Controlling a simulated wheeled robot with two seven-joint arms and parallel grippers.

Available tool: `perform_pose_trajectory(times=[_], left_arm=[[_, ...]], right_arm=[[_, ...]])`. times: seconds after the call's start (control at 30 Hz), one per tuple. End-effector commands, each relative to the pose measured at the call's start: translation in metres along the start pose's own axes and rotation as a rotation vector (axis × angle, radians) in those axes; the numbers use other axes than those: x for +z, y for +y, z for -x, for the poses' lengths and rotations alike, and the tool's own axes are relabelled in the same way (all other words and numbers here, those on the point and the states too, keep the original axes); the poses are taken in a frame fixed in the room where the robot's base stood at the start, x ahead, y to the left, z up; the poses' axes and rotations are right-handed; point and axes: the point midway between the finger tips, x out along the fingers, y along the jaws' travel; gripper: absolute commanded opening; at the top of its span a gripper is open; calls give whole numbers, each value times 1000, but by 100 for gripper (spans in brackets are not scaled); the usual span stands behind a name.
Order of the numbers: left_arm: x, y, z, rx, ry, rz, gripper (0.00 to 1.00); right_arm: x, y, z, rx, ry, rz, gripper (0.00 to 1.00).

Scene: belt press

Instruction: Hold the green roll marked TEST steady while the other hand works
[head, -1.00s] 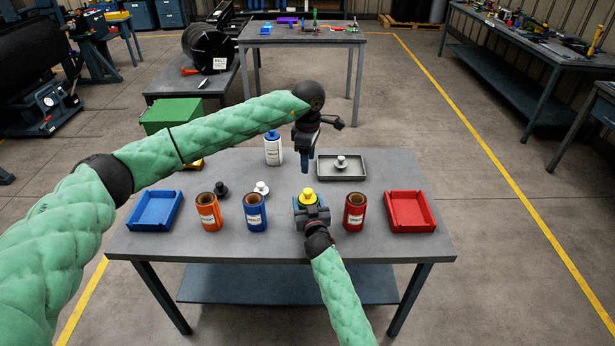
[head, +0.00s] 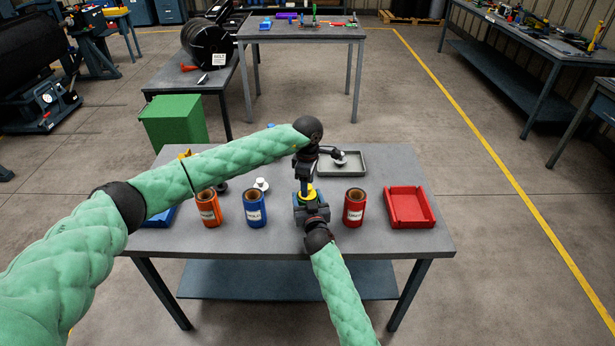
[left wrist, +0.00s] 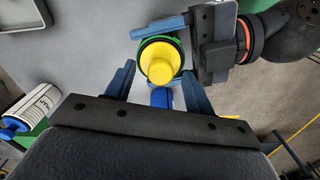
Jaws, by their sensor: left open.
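The green roll (left wrist: 143,48) shows as a green rim under a yellow plug (left wrist: 160,67) in the left wrist view. In the head view the yellow plug (head: 312,190) sits at the table's front middle, and the roll is mostly hidden by my grippers. No TEST label shows. My right gripper (head: 309,203) comes from the front, its fingers along the roll's sides, shut on it. It also shows in the left wrist view (left wrist: 172,50). My left gripper (head: 305,188) points down above the plug; its fingers (left wrist: 160,85) are spread and empty.
An orange roll (head: 208,210) and a blue roll (head: 255,212) stand left, a red roll (head: 354,210) right. A red bin (head: 409,207) is at the right; a grey tray (head: 355,171) lies behind.

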Motion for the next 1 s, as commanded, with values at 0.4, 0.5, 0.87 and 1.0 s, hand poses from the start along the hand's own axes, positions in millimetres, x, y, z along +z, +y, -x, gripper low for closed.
perform_pose_trajectory(times=[0.4, 0.5, 0.87, 1.0], left_arm=[[0, 0, -2, 0, 0, 0, 34], [0, 0, -2, 0, 0, 0, 14], [0, 0, -1, 1, 0, 0, 0], [0, 0, -1, 1, 0, 0, 0]], right_arm=[[0, 0, 0, 0, -1, 0, 23], [0, 0, 0, 0, -1, 0, 23], [0, 0, 0, 0, -1, 0, 23], [0, 0, 0, 0, -1, 0, 23]])
